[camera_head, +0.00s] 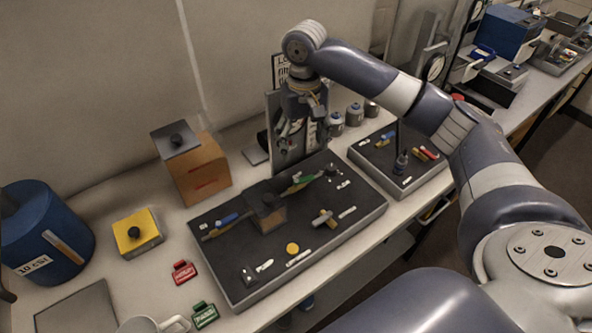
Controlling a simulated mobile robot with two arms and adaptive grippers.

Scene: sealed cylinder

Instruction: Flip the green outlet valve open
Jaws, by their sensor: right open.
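The green outlet valve handle (302,184) is small and lies on the dark panel (325,225), just right of a brown block with a dark top (268,207). A blue handle (228,220) is on the block's left side. My right gripper (292,131) hangs down above and behind the green handle in the picture, apart from it. It is open and nothing shows between its fingers. Its fingertips are small and partly blend with the grey upright plate behind. My left gripper is not in view.
A grey upright plate (310,150) stands close behind the panel. A second dark panel (400,172) is to the right. A brown box (197,172), a yellow block (137,232) and a blue drum (45,232) stand left. Red (184,272) and green (204,315) tags lie in front.

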